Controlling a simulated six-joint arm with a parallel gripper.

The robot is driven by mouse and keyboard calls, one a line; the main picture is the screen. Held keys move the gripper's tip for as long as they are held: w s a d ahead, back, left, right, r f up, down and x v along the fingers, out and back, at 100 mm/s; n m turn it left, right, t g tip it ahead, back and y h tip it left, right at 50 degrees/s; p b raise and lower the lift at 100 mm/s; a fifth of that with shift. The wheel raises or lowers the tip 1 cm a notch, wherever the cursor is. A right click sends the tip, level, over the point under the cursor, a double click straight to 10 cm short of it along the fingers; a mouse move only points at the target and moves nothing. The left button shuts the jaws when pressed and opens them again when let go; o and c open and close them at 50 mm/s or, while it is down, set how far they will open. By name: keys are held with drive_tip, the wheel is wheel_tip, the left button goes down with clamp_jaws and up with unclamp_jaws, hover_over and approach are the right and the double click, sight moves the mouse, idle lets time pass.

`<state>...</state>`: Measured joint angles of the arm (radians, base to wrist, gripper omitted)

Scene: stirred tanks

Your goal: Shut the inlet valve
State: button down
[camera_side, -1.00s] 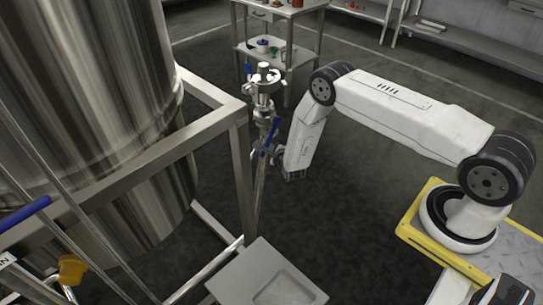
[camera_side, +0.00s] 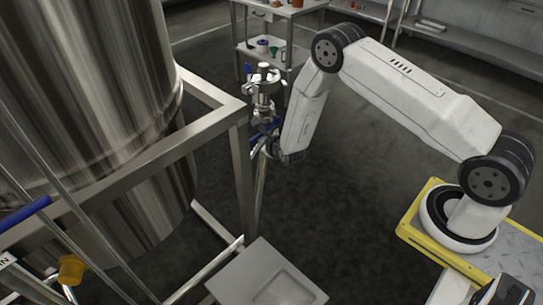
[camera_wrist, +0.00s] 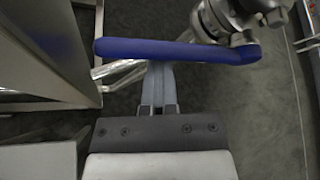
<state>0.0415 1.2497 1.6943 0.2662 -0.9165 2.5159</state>
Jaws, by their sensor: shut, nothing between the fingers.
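A blue lever handle (camera_side: 265,130) sits on the metal valve assembly (camera_side: 264,95) beside the steel tank frame. In the wrist view the lever (camera_wrist: 175,49) lies crosswise, its right end at the metal valve body (camera_wrist: 240,18). My gripper (camera_wrist: 158,78) is shut and empty. Its fingertips are at the near edge of the lever, left of the valve body; they look in contact, but I cannot be sure. In the side view my gripper (camera_side: 270,148) is just below the lever and partly hidden.
A large steel tank (camera_side: 85,110) and its frame (camera_side: 240,170) stand left of my gripper. A grey tray (camera_side: 265,280) is in front.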

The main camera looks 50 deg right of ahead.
drive_tip(key=shift+w+r, duration=0.15)
drive_tip(key=shift+r, duration=0.3)
drive_tip(key=shift+f, duration=0.2)
drive_tip(key=s+r, duration=0.1)
drive_tip(key=s, duration=0.8)
drive_tip(key=shift+s+r, duration=0.2)
drive_tip(key=shift+s, duration=0.15)
idle(0.8)
drive_tip(key=shift+a+r, duration=0.1)
